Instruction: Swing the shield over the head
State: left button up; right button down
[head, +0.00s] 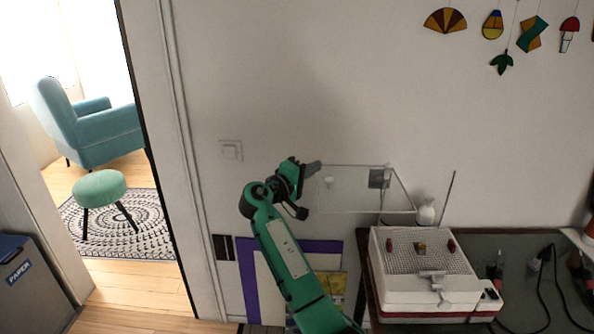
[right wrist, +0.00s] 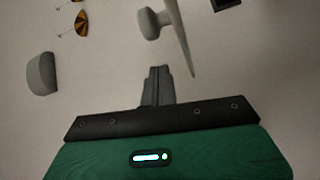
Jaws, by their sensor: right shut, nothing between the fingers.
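The clear shield (head: 345,190) is a thin see-through panel with pale edges. In the head view it stands out to the left of the white and red grinder (head: 385,297), not above it. The small grinder head (head: 421,248) sits in the middle of the grid top and is uncovered. My right gripper (head: 313,168) is shut and empty at the shield's upper left corner; I cannot tell whether it touches. Its closed fingers also show in the right wrist view (right wrist: 157,86), with a thin grey piece (right wrist: 181,38) beyond them. My left gripper is not in view.
The grinder stands on a dark worktop (head: 520,255) with cables at the right. A small white bottle (head: 426,213) and a thin upright rod (head: 447,198) are behind it. Coloured glass ornaments (head: 502,62) hang on the wall. A purple-edged frame (head: 245,280) is below my right arm.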

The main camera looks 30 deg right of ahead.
jog(key=s, duration=0.2)
jog(key=s+f+p, duration=0.1)
jog(key=shift+s+a, duration=0.25)
jog(key=shift+a, duration=0.05)
jog(key=shift+s, duration=0.1)
